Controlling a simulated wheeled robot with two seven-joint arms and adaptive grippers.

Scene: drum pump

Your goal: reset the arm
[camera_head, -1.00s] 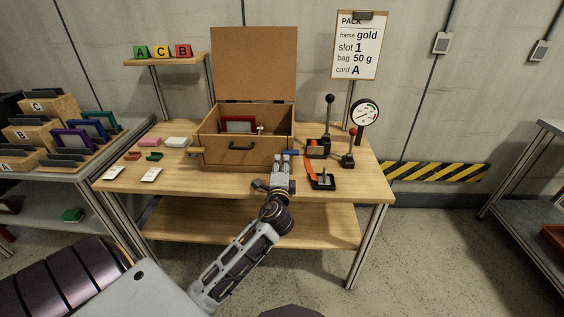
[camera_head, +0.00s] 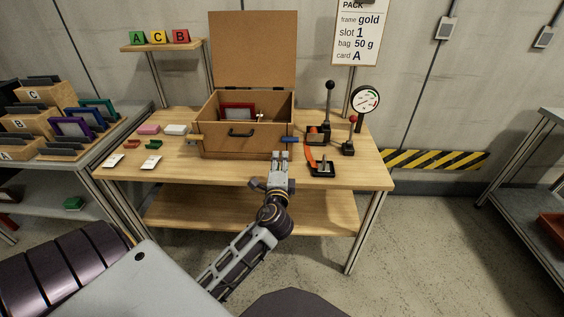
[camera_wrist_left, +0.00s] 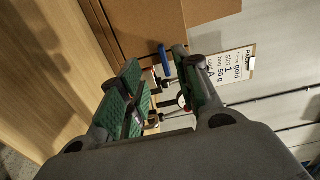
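My left gripper (camera_head: 280,154) is in front of the wooden table's front edge, just below the right front corner of the open wooden box (camera_head: 222,147). Its two green-padded fingers stand apart in the left wrist view (camera_wrist_left: 158,85), and nothing is gripped between them. A blue handle (camera_head: 290,140) sticks out at the box's right side. It lies beyond the fingertips, apart from them, and also shows in the left wrist view (camera_wrist_left: 165,61). A red frame (camera_head: 238,109) stands inside the box. My right gripper is not in view.
Two levers with a black knob (camera_head: 330,84) and a red knob (camera_head: 353,118), a dial gauge (camera_head: 366,99) and a black-and-orange device (camera_head: 321,167) stand at the table's right. Small blocks and white cards (camera_head: 151,163) lie left. A rack of frames (camera_head: 72,127) stands far left.

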